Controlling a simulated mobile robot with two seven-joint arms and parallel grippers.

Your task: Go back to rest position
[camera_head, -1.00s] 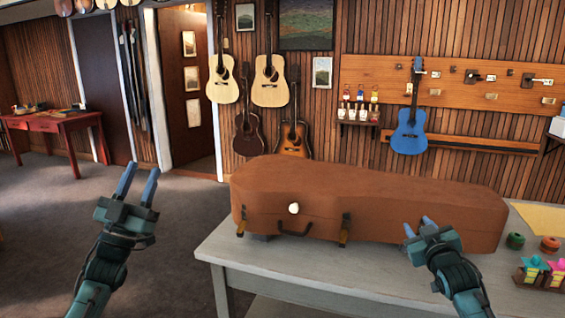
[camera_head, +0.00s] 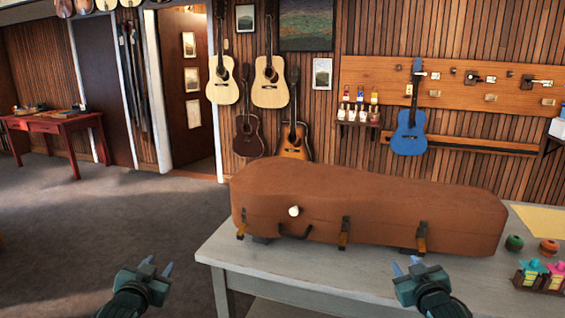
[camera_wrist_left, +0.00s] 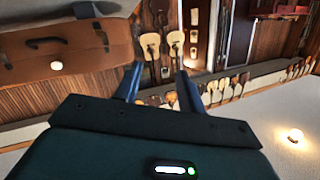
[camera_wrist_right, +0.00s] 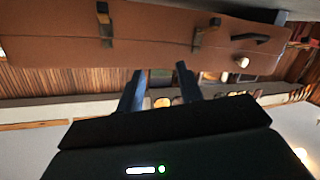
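My left gripper (camera_head: 157,267) is low in the head view, over the floor left of the table. Its two fingers stand apart with nothing between them, as the left wrist view (camera_wrist_left: 157,70) also shows. My right gripper (camera_head: 406,266) is in front of the table's front edge, below the brown case. Its fingers are apart and empty in the right wrist view (camera_wrist_right: 160,75). The brown guitar case (camera_head: 375,205) lies closed on the grey table (camera_head: 265,265). Neither gripper touches it.
A white round knob (camera_head: 294,211) is on the case's front. Round green and red items (camera_head: 514,243) and a small rack of colourful pieces (camera_head: 540,272) stand at the table's right. A blue ukulele (camera_head: 409,132) hangs on the wall. The floor at left is clear.

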